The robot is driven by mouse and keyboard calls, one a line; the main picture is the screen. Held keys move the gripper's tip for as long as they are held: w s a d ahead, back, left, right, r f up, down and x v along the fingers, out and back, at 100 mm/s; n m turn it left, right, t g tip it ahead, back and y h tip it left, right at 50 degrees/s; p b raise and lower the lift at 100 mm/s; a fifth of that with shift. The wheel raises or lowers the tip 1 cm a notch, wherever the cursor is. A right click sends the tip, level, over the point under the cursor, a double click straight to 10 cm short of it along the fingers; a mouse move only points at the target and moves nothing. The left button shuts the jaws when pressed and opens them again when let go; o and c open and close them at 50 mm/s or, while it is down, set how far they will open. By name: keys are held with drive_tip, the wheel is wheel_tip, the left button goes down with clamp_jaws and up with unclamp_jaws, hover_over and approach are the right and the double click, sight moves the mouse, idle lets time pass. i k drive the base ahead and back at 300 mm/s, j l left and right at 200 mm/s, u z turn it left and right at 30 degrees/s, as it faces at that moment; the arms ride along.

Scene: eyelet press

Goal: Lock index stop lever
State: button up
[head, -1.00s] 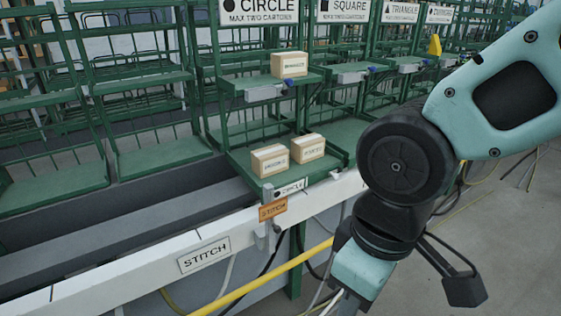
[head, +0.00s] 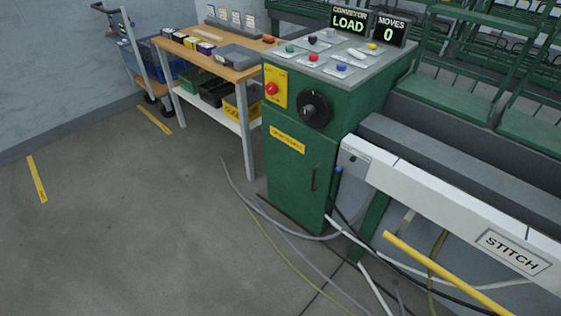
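No part is labelled as the index stop lever. A small blue-tipped upright piece (head: 338,172) stands between the green control cabinet (head: 290,180) and the near end of the white conveyor rail (head: 425,193); I cannot tell whether it is the lever or how it is set. On the cabinet front are a black round knob (head: 314,109), a red button (head: 271,89) on a yellow plate and a black door handle (head: 314,178). My gripper is not in view.
Displays on the cabinet read "CONVEYOR LOAD" (head: 348,22) and "MOVES 0" (head: 389,30). A wooden-topped bench (head: 215,62) and a cart (head: 140,60) stand left. Loose cables (head: 290,240) lie on the floor before the cabinet. A yellow bar (head: 440,270) crosses lower right. The left floor is clear.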

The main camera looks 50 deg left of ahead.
sight(353, 159)
drive_tip(key=k+j+u, duration=0.1)
drive_tip(key=u, duration=1)
drive_tip(key=i+j+u, duration=0.1)
drive_tip(key=i+j, duration=0.85)
